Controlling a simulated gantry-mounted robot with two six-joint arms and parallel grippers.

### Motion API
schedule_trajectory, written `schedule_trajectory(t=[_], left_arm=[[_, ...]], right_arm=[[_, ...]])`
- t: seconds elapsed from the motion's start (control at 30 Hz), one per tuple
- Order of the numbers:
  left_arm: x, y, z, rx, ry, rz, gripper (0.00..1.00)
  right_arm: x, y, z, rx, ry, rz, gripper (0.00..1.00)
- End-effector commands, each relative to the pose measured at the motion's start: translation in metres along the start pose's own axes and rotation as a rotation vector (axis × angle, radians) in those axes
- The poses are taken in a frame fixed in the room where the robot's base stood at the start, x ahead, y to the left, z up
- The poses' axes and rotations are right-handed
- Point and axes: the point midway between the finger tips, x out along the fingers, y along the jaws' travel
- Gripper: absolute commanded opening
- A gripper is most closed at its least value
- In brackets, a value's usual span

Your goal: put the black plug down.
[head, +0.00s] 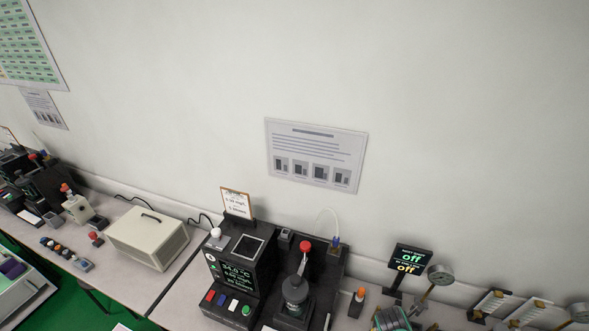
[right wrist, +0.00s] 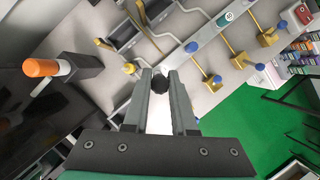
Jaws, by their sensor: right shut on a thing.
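The black plug (right wrist: 159,86) is a small dark round piece between the fingertips of my right gripper (right wrist: 160,77). The gripper is shut on it, seen from behind in the right wrist view. The fingers hide part of the plug, and I cannot tell whether it touches the surface beyond. In the head view I cannot make out the plug or either gripper.
In the right wrist view, an orange-capped marker in a dark holder (right wrist: 62,67) stands left, and a rail (right wrist: 205,45) with brass fittings and blue knobs runs beyond. Green floor (right wrist: 245,120) shows right. In the head view, a black tester (head: 240,265) stands on the bench.

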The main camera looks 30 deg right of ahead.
Motion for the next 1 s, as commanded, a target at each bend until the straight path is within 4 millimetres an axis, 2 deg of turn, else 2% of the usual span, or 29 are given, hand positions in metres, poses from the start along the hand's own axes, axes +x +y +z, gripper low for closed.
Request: schedule_trajectory(t=[0.03,0.2,0.3,0.4,0.5,1.0], left_arm=[[0.025,0.0,-0.023,0.0,0.0,0.0,0.5],[0.075,0.0,-0.069,0.0,0.0,0.0,0.5],[0.099,0.0,-0.091,0.0,0.0,0.0,0.5],[0.113,0.0,-0.104,0.0,0.0,0.0,0.5],[0.118,-0.001,-0.109,0.0,-0.001,0.0,0.5],[0.116,0.0,-0.106,0.0,-0.001,0.0,0.5]], right_arm=[[-0.032,0.0,0.013,0.0,0.0,0.0,0.0],[-0.094,0.0,0.039,0.0,0.0,0.0,0.0],[-0.124,0.0,0.051,0.0,0.0,-0.001,0.0],[-0.142,0.0,0.059,0.0,0.0,-0.001,0.0],[-0.149,0.0,0.061,0.0,0.0,-0.001,0.0],[-0.146,0.0,0.06,0.014,0.0,-0.007,0.0]])
